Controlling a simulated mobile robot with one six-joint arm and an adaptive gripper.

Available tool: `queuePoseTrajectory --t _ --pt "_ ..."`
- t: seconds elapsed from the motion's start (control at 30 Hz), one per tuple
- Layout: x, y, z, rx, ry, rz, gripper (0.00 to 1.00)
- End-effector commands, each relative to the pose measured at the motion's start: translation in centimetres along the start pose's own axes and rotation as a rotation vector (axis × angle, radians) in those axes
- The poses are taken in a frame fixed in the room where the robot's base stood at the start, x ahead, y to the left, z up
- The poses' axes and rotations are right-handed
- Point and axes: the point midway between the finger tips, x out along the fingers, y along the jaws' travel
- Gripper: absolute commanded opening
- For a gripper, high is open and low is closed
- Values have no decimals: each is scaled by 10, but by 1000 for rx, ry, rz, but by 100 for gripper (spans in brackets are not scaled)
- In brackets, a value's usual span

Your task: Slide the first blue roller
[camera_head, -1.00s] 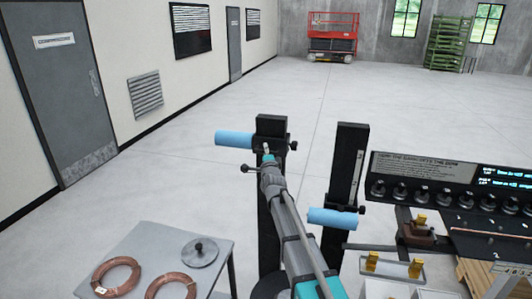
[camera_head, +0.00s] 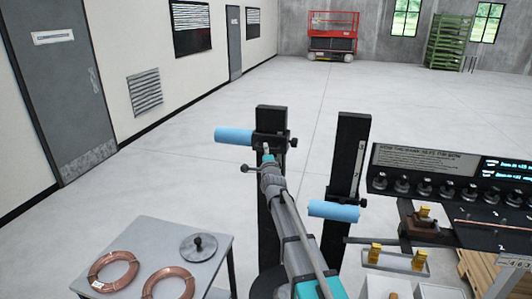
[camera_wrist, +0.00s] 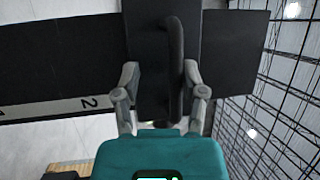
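A light-blue roller (camera_head: 233,135) sticks out to the left from a dark carriage high on the left black post (camera_head: 272,230). A second blue roller (camera_head: 333,210) sits lower on the right black post (camera_head: 352,150). I cannot tell which is the first. My gripper (camera_head: 268,160) is close in front of the left post, just below that post's carriage. In the wrist view my gripper (camera_wrist: 161,73) has its two fingers spread on either side of a curved black handle (camera_wrist: 175,75). A gap shows between the fingers and the handle. Contact is not clear.
A grey table (camera_head: 160,240) with copper coils (camera_head: 113,270) and a round disc (camera_head: 199,247) stands at lower left. A dark control panel (camera_head: 440,165) with several knobs and brass-fitted parts is at right.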

Motion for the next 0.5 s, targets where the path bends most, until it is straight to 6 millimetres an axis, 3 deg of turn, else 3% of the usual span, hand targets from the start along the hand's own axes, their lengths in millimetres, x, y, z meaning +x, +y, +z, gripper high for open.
queuePoseTrajectory --t 0.03,0.5 --pt "-2 9 1 0 -1 1 51" --pt "-8 47 3 0 -1 2 51"
